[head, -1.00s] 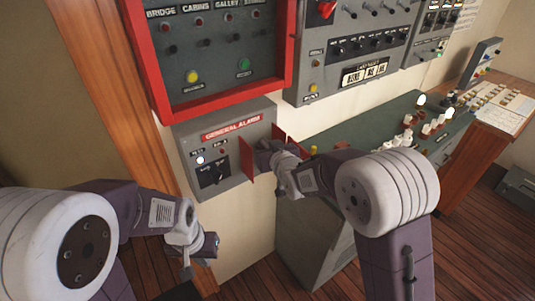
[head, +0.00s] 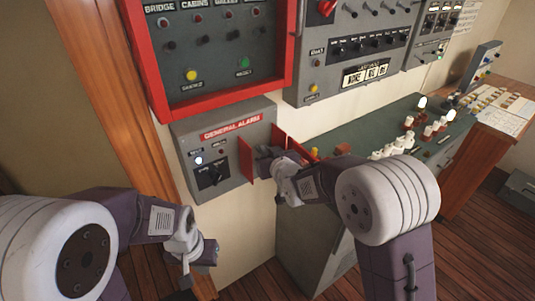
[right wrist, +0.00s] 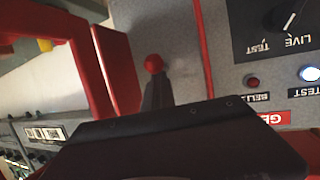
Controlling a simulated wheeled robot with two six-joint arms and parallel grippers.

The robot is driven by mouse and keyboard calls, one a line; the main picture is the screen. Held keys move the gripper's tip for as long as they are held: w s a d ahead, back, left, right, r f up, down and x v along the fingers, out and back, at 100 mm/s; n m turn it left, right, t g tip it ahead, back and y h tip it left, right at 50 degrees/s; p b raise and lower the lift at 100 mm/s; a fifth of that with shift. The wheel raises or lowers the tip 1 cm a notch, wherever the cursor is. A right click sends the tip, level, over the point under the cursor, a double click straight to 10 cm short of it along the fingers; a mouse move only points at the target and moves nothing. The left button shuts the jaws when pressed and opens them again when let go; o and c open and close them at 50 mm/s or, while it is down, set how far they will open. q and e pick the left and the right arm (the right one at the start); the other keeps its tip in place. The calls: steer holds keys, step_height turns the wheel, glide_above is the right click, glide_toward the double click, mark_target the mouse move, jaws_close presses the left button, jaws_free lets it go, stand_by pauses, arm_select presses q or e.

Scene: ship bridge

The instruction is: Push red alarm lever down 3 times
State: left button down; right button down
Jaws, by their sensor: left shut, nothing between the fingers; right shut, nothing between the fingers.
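The grey GENERAL ALARM box (head: 205,145) is on the wall in the head view, with two red guard plates (head: 246,158) sticking out at its right side. My right gripper (head: 265,160) is at these plates, and its hand hides the lever there. In the right wrist view the red round knob of the alarm lever (right wrist: 154,63) shows between the guards, just beyond my shut, dark fingers (right wrist: 155,92). I cannot tell whether they touch it. My left gripper (head: 187,272) is low at the left, away from the box, shut and empty.
A red-framed panel (head: 283,92) is above the alarm box. A grey switch panel (head: 345,70) is to its right. A green-topped console (head: 365,130) stands beyond my right arm. Open wooden floor lies below.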

steer(key=shift+f, duration=0.35)
steer(key=shift+r, duration=0.1)
steer(key=shift+r+p, duration=1.45)
steer(key=shift+r, duration=0.8)
steer(key=shift+s+d+b, duration=0.3)
steer(key=shift+s, duration=0.05)
steer(key=s+d+r+b, duration=0.1)
steer(key=s+d, duration=0.3)
steer(key=s, duration=0.2)
steer(key=shift+s+d, duration=0.3)
steer(key=shift+d, duration=0.05)
